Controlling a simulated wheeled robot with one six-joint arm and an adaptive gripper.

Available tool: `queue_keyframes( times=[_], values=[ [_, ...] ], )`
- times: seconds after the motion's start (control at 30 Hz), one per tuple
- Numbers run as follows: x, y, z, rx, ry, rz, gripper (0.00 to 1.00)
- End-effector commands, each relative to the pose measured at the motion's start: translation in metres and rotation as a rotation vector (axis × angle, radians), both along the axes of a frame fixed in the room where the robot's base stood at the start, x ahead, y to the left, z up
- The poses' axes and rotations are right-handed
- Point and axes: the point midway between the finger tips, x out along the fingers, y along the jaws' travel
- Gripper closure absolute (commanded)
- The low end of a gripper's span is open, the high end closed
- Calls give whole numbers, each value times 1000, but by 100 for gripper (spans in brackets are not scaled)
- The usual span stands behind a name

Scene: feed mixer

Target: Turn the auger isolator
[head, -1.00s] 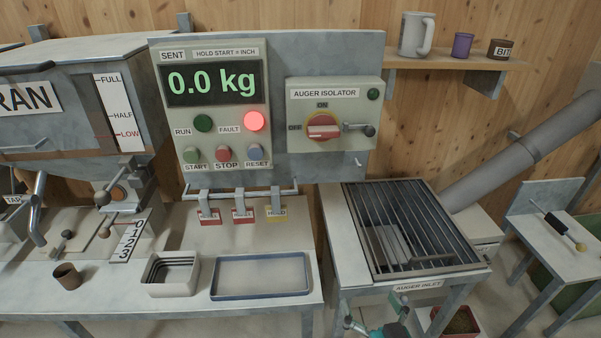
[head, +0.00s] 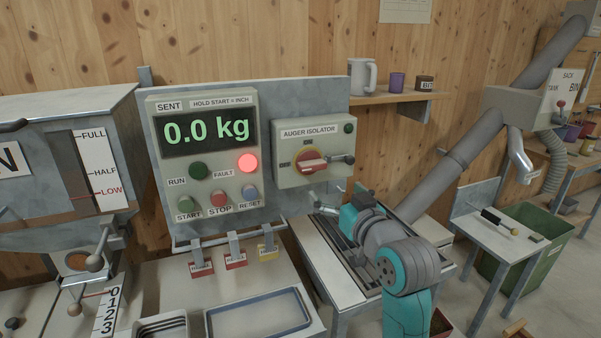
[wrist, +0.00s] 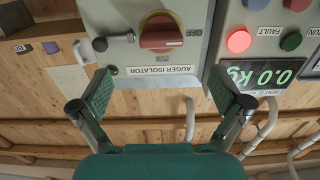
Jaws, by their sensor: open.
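The auger isolator (head: 285,168) is a pale box with a red rotary knob (head: 312,163) on a yellow plate. The knob's bar lies roughly level, along the OFF side; ON is marked above. A metal pin with a dark ball end (head: 347,160) sticks out right beside the knob. In the upside-down wrist view, the red knob (wrist: 160,35) is above and beyond my gripper (wrist: 158,84). Its two fingers are spread and empty, apart from the box. In the head view my gripper (head: 322,205) is below the box, its fingertips partly hard to make out.
The control panel (head: 208,160) reads 0.0 kg with a red fault light (head: 247,163). Lockout tags (head: 235,260) hang below it. A shelf (head: 400,97) with cups is right of the isolator. The barred auger inlet (head: 345,265) lies under my arm.

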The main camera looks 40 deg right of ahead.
Motion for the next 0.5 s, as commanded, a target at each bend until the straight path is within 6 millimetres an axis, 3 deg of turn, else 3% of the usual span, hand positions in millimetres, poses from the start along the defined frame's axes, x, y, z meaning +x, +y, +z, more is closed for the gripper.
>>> queue_keyframes(
  times=[0.27,0.5],
  values=[
    [11,-7,10,-7,-1,-1,0],
    [50,-17,10,-6,0,0,0]
  ],
)
